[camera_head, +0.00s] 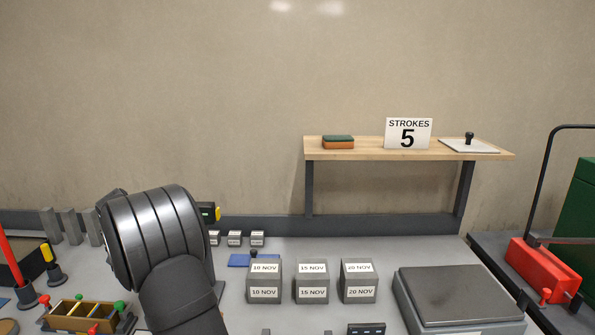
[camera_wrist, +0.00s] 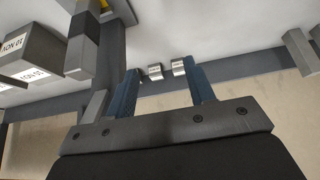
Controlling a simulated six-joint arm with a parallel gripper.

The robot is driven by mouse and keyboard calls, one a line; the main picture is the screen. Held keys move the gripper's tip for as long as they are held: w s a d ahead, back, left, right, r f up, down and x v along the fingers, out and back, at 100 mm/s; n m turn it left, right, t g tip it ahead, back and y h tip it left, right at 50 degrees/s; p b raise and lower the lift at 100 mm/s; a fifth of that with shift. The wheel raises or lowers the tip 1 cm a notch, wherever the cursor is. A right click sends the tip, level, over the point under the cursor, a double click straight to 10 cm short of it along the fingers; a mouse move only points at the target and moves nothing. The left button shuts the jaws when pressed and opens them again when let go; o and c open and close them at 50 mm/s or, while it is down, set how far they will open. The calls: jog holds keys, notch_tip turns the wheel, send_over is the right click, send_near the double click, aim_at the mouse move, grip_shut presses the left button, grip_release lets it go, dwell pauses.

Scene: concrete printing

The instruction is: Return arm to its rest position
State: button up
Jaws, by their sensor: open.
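My gripper (camera_wrist: 161,72) shows in the wrist view with two blue fingers apart. I see nothing held between them. Two small labelled cubes lie beyond the fingertips, the left one (camera_wrist: 154,71) and the right one (camera_wrist: 179,66). In the head view my arm's large dark wrist fills the lower left and hides my fingers.
Three dated concrete blocks, 10 NOV (camera_head: 264,281), 15 NOV (camera_head: 313,281) and 20 NOV (camera_head: 358,281), stand right of my arm. A grey plate (camera_head: 458,296) is farther right. A wooden tray (camera_head: 75,322) lies left. A shelf (camera_head: 380,152) with a STROKES 5 sign (camera_head: 408,134) stands behind.

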jog(key=shift+w+a+f, duration=0.4)
jog(key=shift+w+f, duration=0.1)
jog(key=shift+w, duration=0.2)
jog(key=shift+w+a+f, duration=0.35)
jog(key=shift+w+f, duration=0.1)
jog(key=shift+w, duration=0.25)
jog(key=o, duration=1)
jog(key=shift+r, duration=0.15)
jog(key=shift+o, duration=0.6)
jog(key=s+d+r+t, duration=0.2)
jog(key=s+d+r, duration=0.3)
jog(key=s+r, duration=0.4)
notch_tip(320, 180, up, 4)
jog(key=shift+s, duration=0.15)
jog(key=s+d+r+t, duration=0.2)
jog(key=s+d+r, duration=0.5)
jog(key=s, duration=0.1)
jog(key=x, duration=0.9)
jog(key=shift+w, duration=0.3)
jog(key=shift+r, duration=0.1)
